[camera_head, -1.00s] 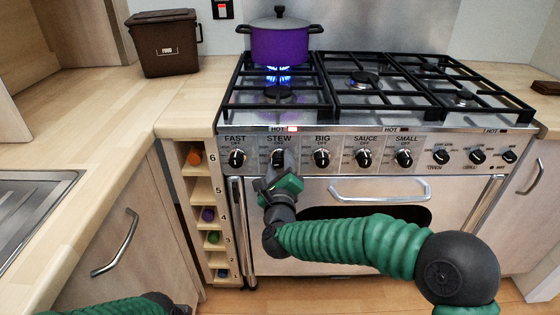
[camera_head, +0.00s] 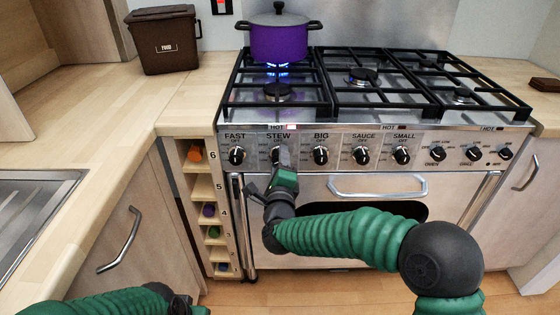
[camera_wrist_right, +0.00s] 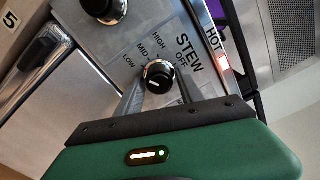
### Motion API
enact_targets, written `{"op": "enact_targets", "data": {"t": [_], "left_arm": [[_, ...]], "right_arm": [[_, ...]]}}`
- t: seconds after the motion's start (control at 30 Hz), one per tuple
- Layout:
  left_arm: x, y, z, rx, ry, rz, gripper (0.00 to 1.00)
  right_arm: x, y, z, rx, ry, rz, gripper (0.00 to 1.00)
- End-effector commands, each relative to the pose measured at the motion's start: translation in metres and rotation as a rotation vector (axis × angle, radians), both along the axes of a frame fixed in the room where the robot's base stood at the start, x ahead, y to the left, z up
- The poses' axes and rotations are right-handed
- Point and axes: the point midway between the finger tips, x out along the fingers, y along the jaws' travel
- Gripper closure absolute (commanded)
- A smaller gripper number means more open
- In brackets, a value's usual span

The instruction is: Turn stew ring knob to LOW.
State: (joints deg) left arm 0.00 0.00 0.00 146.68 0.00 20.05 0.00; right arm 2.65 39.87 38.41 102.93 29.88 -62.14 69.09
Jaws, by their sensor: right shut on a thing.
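The stew ring knob (camera_wrist_right: 158,77) is black and round with a pale mark, under the STEW label. In the wrist view it sits between the fingers of my right gripper (camera_wrist_right: 155,88), which is shut on it. The scale reads OFF, HIGH, MID and LOW; I cannot tell the exact setting. In the head view my right gripper (camera_head: 281,158) reaches up to the panel and hides most of this knob. A blue flame (camera_head: 278,70) burns under a purple lidded pot (camera_head: 279,42) on the back left ring. A dark part of my left arm shows at the bottom edge; its jaws cannot be made out.
The FAST knob (camera_head: 237,155) is left of the stew knob and the BIG knob (camera_head: 320,155) right of it. The oven handle (camera_head: 377,187) lies below, near my right forearm. A spice rack (camera_head: 223,192) stands left of the oven. A brown food bin (camera_head: 163,40) stands on the counter.

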Motion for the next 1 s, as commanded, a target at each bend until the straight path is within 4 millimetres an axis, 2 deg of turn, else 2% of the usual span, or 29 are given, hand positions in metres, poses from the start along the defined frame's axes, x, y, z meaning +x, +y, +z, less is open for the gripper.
{"op": "enact_targets", "data": {"t": [0.17, 0.2, 0.3, 0.53, 0.67, 0.77, 1.0], "left_arm": [[0.0, 0.0, 0.0, 0.0, 0.0, 0.0, 0.64], [0.0, 0.0, 0.0, 0.0, 0.0, 0.0, 0.64], [0.0, 0.0, 0.0, 0.0, 0.0, 0.0, 0.64], [0.0, 0.0, 0.0, 0.0, 0.0, 0.0, 0.64], [0.0, 0.0, 0.005, 0.0, 0.0, 0.0, 0.64], [0.0, 0.0, 0.011, 0.0, 0.0, 0.0, 0.64], [0.0, 0.0, 0.028, 0.0, 0.0, 0.0, 0.64]], "right_arm": [[-0.002, 0.004, -0.005, -0.001, 0.01, 0.009, 0.96], [-0.002, 0.004, -0.005, -0.001, 0.01, 0.009, 0.54], [-0.002, 0.003, -0.004, 0.0, 0.009, 0.008, 0.44], [-0.002, 0.002, -0.002, 0.0, 0.005, 0.004, 0.44], [-0.014, 0.002, 0.0, -0.001, 0.005, 0.005, 0.44], [-0.036, 0.003, 0.002, -0.003, 0.006, 0.007, 0.44], [-0.107, 0.003, 0.001, -0.004, 0.007, 0.009, 0.44]]}}
